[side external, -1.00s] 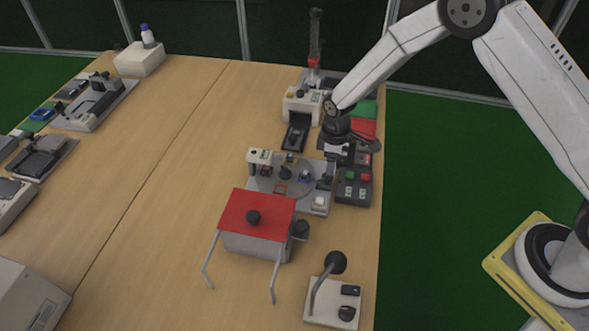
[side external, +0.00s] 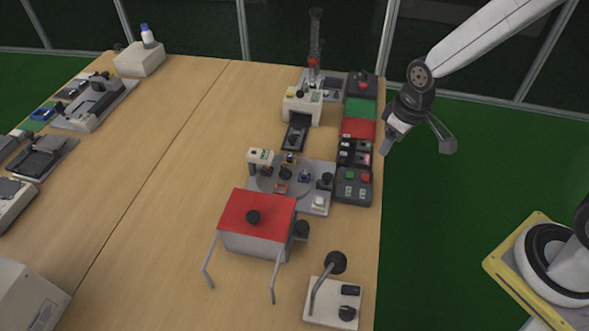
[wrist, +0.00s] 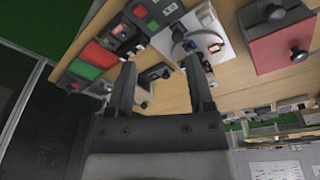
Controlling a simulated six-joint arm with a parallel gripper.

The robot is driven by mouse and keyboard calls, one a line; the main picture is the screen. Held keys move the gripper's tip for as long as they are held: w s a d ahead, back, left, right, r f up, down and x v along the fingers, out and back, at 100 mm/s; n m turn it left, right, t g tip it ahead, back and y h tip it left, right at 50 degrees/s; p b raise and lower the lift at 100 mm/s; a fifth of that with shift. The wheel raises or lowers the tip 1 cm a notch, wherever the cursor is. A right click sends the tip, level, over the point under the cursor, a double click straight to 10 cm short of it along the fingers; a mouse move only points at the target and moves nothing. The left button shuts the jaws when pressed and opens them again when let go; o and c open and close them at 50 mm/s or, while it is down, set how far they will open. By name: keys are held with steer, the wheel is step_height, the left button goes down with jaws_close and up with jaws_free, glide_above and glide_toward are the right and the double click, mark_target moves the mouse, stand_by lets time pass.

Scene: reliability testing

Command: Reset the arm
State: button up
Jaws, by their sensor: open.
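My gripper (side external: 417,145) is open and empty. In the side external view it hangs in the air by the right edge of the wooden table (side external: 180,180), over the green floor. In the wrist view its two fingers (wrist: 160,90) are spread apart with nothing between them. Beyond the fingers, the table's devices show, among them the red-topped box (wrist: 283,45). Nothing touches the gripper.
Along the table's right edge are a control box with buttons (side external: 354,187), a red pad (side external: 358,128) and a green pad (side external: 359,108). A turntable device (side external: 268,185), the red-topped box (side external: 245,212) and a lever stand (side external: 318,315) are nearby.

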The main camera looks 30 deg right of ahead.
steer(key=s+d+r+m, duration=0.1)
steer(key=s+r+m, duration=0.1)
steer(key=s, duration=0.5)
steer(key=shift+s+d+r+m+t, duration=0.15)
steer(key=shift+d+m+t, duration=0.05)
steer(key=shift+m+t, duration=0.1)
